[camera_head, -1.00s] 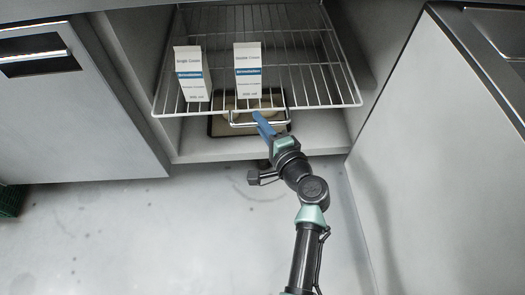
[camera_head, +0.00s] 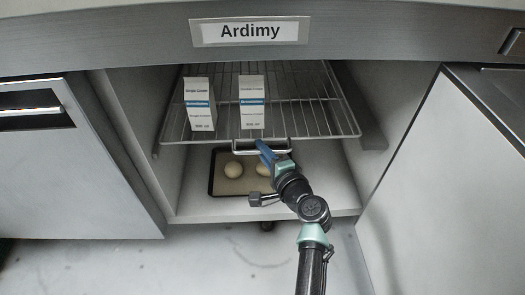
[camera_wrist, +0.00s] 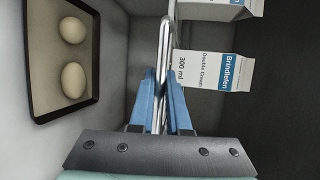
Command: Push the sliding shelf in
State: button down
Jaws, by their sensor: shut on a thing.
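The sliding shelf (camera_head: 290,113) is a wire rack inside an open cabinet. It has a metal handle (camera_head: 243,151) at its front edge, which also shows as a vertical bar in the wrist view (camera_wrist: 163,70). My gripper (camera_head: 262,148) is at the front of the rack, its blue fingers (camera_wrist: 162,95) closed around the handle bar. Two white and blue cartons stand on the rack: one at the left (camera_head: 200,104) and one marked Double Cream (camera_head: 252,103). Both look upright.
Below the rack, a dark-rimmed tray (camera_head: 212,178) with pale round pieces (camera_head: 233,170) lies on the cabinet floor (camera_head: 325,195). A cabinet front (camera_head: 75,170) stands at the left and another (camera_head: 450,190) at the right. A counter edge with an "Ardimy" label (camera_head: 250,31) runs above.

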jog(key=shift+w+r, duration=0.15)
jog(key=shift+r, duration=0.05)
jog(key=c, duration=0.9)
grip_release()
jog(key=shift+f, duration=0.1)
jog(key=p+v, duration=0.6)
jog(key=v, duration=0.7)
